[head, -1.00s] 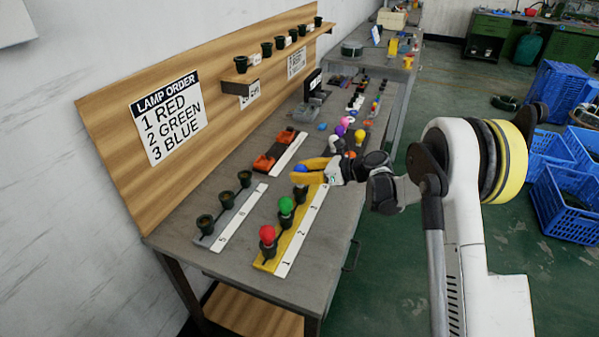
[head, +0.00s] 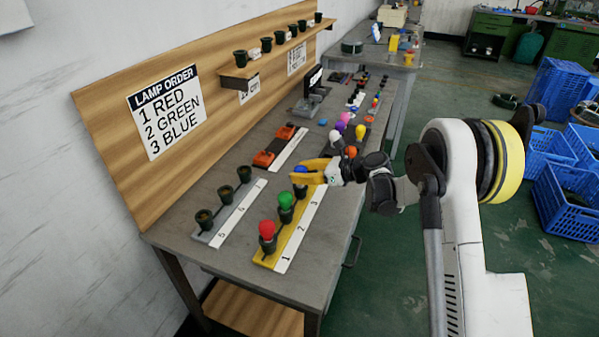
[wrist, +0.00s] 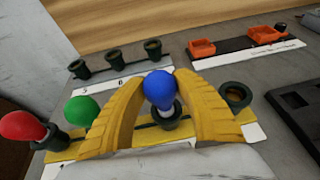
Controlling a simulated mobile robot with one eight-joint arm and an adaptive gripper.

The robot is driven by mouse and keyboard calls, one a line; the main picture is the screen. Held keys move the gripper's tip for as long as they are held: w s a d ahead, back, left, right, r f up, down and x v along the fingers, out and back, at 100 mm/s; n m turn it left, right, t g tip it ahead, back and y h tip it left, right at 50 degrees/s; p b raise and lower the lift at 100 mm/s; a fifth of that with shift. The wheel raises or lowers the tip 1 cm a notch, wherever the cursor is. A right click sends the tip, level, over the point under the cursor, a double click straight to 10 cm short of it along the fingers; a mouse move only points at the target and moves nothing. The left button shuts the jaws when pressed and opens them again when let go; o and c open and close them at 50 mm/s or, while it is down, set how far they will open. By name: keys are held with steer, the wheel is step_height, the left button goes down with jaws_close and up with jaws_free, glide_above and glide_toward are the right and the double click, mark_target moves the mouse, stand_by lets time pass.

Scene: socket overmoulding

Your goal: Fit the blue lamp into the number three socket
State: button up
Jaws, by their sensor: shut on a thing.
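The blue lamp (wrist: 159,88) is between the yellow fingers of my gripper (wrist: 160,110), which is shut on it. Its white neck points down at the mouth of a dark socket (wrist: 165,118) in the wrist view; I cannot tell how deep it sits. The lamp leans slightly. In the head view my gripper (head: 306,172) hides much of the blue lamp (head: 300,169) and the socket below, near the 3 on the yellow strip (head: 266,261). A red lamp (head: 266,230) and a green lamp (head: 286,200) stand in the sockets marked 1 and 2.
An empty socket (wrist: 235,96) is just right of my gripper in the wrist view. A grey strip with several empty sockets (head: 225,193) lies to the left. Orange trays (head: 264,158) and loose coloured lamps (head: 360,131) lie farther back. A sign (head: 165,112) lists red, green, blue.

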steer(key=o, duration=1.1)
steer(key=shift+o, duration=0.2)
steer(key=v, duration=1.2)
